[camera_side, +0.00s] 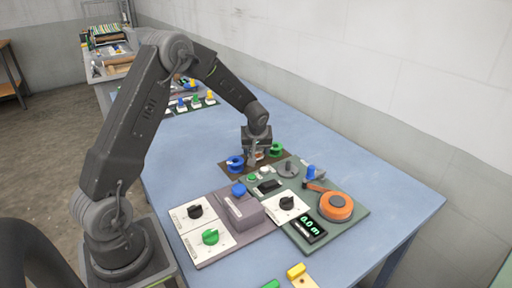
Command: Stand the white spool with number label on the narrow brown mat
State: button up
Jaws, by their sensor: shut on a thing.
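My gripper (256,155) points down over the narrow brown mat (229,172) and is shut on a small pale thing with a reddish part, which looks like the white spool (260,156). The fingers hide most of it, and its number label cannot be made out. I cannot tell whether its base touches the mat. A blue spool (235,163) stands on the mat to the left of my gripper, and a green spool (277,149) stands to the right.
In front of the mat are control panels with knobs (196,212), a grey-purple block (241,210), a green display (309,229) and an orange round reel (336,206). More coloured pieces (196,101) stand behind my arm. The blue table (350,150) is clear on the right.

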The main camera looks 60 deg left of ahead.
jog(key=shift+f, duration=0.85)
dwell(1.1)
jog(key=o, duration=1.2)
notch_tip(320, 180, up, 7)
dwell(0.8)
